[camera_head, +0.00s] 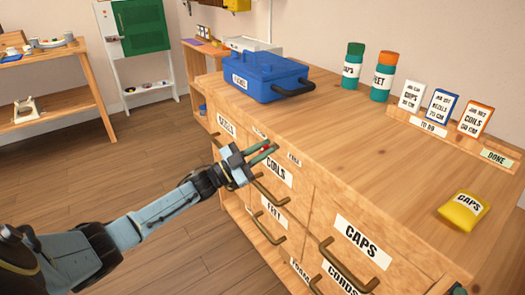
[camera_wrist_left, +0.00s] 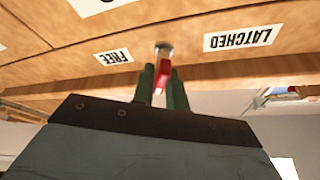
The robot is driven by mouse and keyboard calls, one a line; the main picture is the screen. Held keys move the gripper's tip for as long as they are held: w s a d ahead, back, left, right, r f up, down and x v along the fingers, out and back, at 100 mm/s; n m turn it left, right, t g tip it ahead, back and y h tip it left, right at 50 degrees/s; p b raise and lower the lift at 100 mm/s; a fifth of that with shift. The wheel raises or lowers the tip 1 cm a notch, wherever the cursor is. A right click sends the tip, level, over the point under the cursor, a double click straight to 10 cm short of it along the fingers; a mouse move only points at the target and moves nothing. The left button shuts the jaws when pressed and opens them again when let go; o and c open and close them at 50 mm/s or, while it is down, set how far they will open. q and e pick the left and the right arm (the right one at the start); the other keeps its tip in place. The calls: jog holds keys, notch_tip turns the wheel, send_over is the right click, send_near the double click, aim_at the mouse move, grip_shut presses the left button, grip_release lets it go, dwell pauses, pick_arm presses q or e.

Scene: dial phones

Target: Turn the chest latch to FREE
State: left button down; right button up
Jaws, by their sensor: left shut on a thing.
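The chest latch (camera_wrist_left: 162,78) is a small red lever on a metal pivot on the wooden chest's front. In the left wrist view it lies between the two green fingers of my left gripper (camera_wrist_left: 161,88), which is shut on it. The FREE label (camera_wrist_left: 114,57) and the LATCHED label (camera_wrist_left: 238,40) are on either side of the pivot, upside down in this view. In the head view my left gripper (camera_head: 268,152) is at the chest front near the FREE label (camera_head: 294,159), hiding much of the latch. The latch's exact angle is hard to tell.
The wooden chest (camera_head: 400,140) has several labelled drawers with protruding handles below and beside the gripper. On top are a blue toolbox (camera_head: 262,78), two bottles (camera_head: 383,77), standing cards (camera_head: 440,105) and a yellow CAPS bag (camera_head: 463,211). The floor at left is clear.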

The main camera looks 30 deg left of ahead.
pick_arm(q)
jog(key=shift+f+m+g+h, duration=0.1)
jog(key=shift+m+g+h, duration=0.25)
jog(key=shift+m, duration=0.75)
jog(key=shift+m+g+h, duration=0.15)
jog(key=shift+m+g, duration=0.4)
jog(key=shift+m, duration=0.55)
pick_arm(e)
jog(key=shift+r, duration=0.1)
pick_arm(q)
jog(key=c, duration=1.8)
grip_release()
jog(key=shift+o, duration=0.2)
